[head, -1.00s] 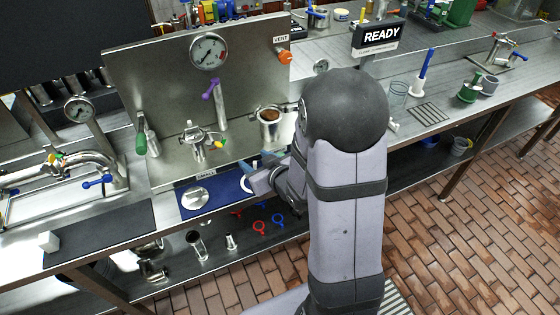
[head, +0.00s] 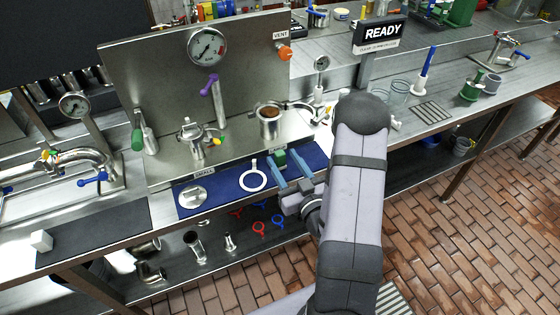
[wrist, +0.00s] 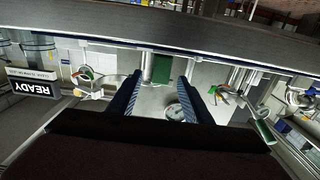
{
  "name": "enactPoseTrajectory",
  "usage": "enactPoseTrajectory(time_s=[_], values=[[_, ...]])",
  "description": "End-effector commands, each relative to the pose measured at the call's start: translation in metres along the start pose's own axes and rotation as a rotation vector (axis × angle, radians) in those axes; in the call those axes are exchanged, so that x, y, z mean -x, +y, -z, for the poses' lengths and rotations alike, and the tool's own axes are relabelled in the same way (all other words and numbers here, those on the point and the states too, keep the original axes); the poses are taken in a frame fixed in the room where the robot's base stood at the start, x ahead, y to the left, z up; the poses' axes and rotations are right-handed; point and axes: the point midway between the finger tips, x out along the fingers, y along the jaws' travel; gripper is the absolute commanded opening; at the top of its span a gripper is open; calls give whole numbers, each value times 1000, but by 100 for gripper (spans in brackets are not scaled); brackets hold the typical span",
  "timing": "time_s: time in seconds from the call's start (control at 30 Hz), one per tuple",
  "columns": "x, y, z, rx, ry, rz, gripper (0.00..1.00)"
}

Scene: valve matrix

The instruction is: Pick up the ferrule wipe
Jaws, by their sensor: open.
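No object is labelled as the ferrule wipe, and I cannot tell for sure which one it is. A small green block (head: 279,159) lies at the back of the blue mat (head: 222,190). It also shows as a green patch (wrist: 162,68) in the wrist view. My gripper (head: 282,165) is open, its two blue fingers pointing toward the back of the mat. The green block appears between or just beyond the fingertips; contact is not visible. In the wrist view nothing is clamped between the fingers (wrist: 161,84).
A steel panel with a gauge (head: 207,46) and a cup (head: 270,121) stand behind. The READY sign (head: 380,34) is at the back right.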

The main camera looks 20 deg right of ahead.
Motion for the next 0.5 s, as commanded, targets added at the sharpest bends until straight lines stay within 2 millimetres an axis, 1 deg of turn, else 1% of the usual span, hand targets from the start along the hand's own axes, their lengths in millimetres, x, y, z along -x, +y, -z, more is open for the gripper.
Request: enactPoseTrajectory(time_s=[0.2,0.37,0.5], values=[[-17,0,0,2,1,1,45],[-20,0,1,0,0,1,45],[-30,0,5,0,0,2,45]])
